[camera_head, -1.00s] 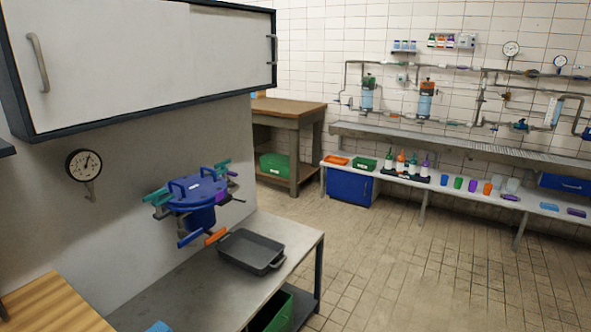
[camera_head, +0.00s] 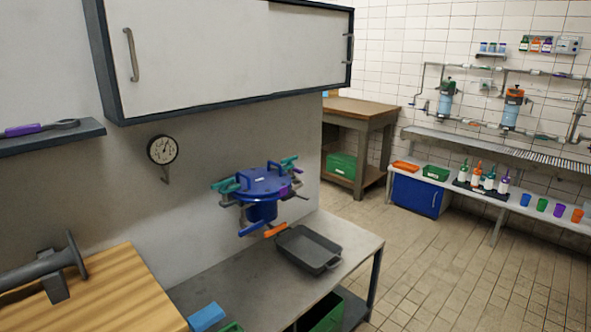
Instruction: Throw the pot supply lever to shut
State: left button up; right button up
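A blue pot (camera_head: 262,205) with a lid and teal clamps is mounted at the wall above a grey metal bench (camera_head: 222,270). An orange lever handle (camera_head: 276,230) sticks out low at its front right, and a blue handle (camera_head: 253,228) lies beside it. I cannot tell which one is the pot supply lever or how it is set.
A dark tray (camera_head: 308,249) sits on the bench below the pot. A gauge (camera_head: 162,150) is on the wall, left of the pot. A white cabinet (camera_head: 225,50) overhangs. A wooden board (camera_head: 120,292) is at the lower left. The tiled floor (camera_head: 440,265) at right is clear.

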aim_at(294, 170)
jog(key=i+l+u, duration=0.1)
jog(key=i+l, duration=0.15)
jog(key=i+l+u, duration=0.1)
jog(key=i+l, duration=0.15)
jog(key=l, duration=0.2)
jog(key=i+l+u, duration=0.1)
jog(key=l, duration=0.3)
jog(key=i+l, duration=0.35)
jog(key=i+l+u, duration=0.15)
jog(key=l, duration=0.3)
jog(key=i+j, duration=0.05)
